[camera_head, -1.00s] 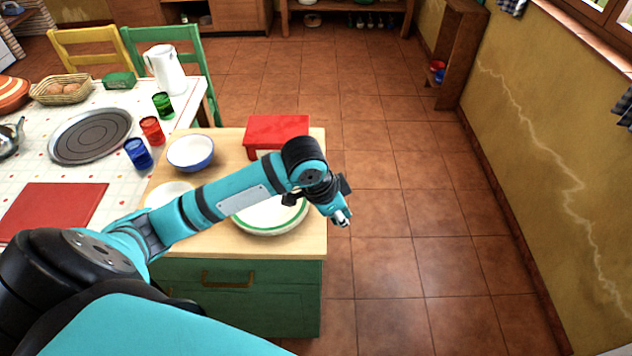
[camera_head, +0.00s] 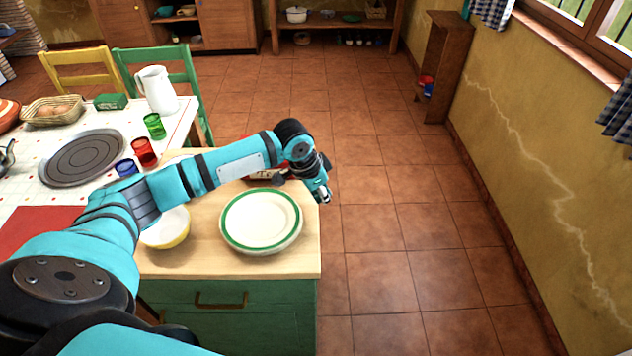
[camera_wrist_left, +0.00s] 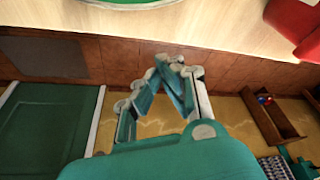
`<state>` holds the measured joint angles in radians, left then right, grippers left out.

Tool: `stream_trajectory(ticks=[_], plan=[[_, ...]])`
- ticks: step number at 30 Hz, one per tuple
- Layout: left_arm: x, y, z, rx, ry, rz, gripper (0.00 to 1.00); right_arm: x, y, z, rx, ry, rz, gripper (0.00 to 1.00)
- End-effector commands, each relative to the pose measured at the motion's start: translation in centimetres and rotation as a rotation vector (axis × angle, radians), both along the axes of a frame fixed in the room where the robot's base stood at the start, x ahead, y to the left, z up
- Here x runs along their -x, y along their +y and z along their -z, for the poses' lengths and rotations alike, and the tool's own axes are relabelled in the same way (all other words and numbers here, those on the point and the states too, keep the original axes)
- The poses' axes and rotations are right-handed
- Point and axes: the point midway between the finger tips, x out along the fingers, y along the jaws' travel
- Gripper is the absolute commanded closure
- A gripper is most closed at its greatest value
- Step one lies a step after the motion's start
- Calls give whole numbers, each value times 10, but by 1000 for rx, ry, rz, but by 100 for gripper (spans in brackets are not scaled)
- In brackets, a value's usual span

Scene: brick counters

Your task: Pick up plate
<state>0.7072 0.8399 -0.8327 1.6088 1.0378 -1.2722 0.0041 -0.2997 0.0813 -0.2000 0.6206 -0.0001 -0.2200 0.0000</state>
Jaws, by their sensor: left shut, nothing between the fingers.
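The plate (camera_head: 261,219), white with a green ring near its rim, lies on the wooden top of the green counter, near its right front part. Its edge also shows at the top of the left wrist view (camera_wrist_left: 128,3). My left gripper (camera_head: 325,196) is just past the counter's right edge, to the right of and a little beyond the plate, apart from it. In the left wrist view its fingers (camera_wrist_left: 172,62) are together and empty. My right gripper is in neither view.
A yellow-and-white bowl (camera_head: 167,228) stands left of the plate. A red object (camera_head: 262,173) is partly hidden behind my arm. The dining table (camera_head: 50,205) adjoins on the left, with glasses and a jug (camera_head: 156,90). The floor on the right (camera_head: 400,240) is clear.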

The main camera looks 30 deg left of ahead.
Motion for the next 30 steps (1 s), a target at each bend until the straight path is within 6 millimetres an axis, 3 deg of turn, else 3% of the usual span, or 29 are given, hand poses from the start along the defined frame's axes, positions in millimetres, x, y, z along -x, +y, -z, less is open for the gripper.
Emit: stream_trajectory(ticks=[7,21,30], plan=[[30,18,-2,-1,1,2,100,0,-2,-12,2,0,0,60],[36,21,-1,0,0,1,100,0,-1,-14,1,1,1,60],[68,41,-7,-3,6,-2,100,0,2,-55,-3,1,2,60]])
